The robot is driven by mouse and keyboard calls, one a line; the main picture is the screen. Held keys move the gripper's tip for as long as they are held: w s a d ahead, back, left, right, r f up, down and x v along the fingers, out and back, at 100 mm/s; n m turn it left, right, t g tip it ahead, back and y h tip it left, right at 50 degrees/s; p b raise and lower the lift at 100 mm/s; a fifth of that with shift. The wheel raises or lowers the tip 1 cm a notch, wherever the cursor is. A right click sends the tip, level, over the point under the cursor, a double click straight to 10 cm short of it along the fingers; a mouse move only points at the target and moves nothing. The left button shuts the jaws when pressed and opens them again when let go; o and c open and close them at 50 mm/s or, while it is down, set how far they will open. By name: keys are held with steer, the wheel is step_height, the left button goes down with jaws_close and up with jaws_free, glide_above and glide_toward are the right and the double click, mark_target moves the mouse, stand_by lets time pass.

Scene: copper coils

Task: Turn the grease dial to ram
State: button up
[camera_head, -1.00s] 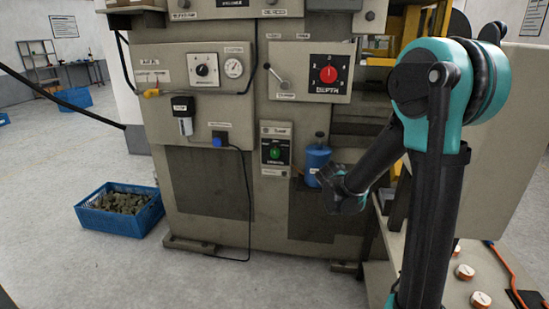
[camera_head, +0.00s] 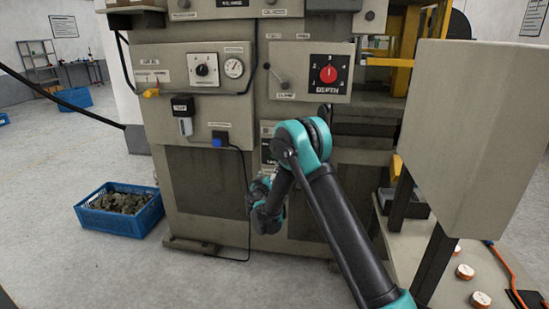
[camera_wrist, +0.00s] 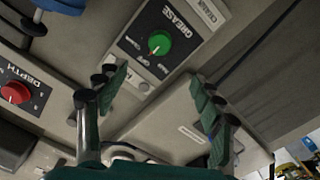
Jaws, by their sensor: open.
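The grease dial (camera_wrist: 160,43) is a green round knob on a black plate marked GREASE, in the upper middle of the wrist view. Its mark points toward the lower left of that view, near small lettering that I cannot read surely. My gripper (camera_wrist: 158,84) is open and empty, its fingers apart below the dial and not touching it. In the head view my arm covers most of the grease panel (camera_head: 266,130); only its upper edge shows and the dial is hidden. My gripper's fingers cannot be made out there.
A red depth dial (camera_head: 328,74) sits up and right of the grease panel, and it shows at the left of the wrist view (camera_wrist: 15,92). A small lever (camera_head: 277,75) is beside it. A blue crate (camera_head: 120,210) stands on the floor at left.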

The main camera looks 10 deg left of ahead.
steer(key=w, duration=1.7)
steer(key=shift+w+d, duration=0.15)
steer(key=shift+d, duration=0.1)
steer(key=c, duration=1.2)
steer(key=shift+o, duration=0.2)
steer(key=n, duration=1.2)
steer(key=shift+r, duration=0.1)
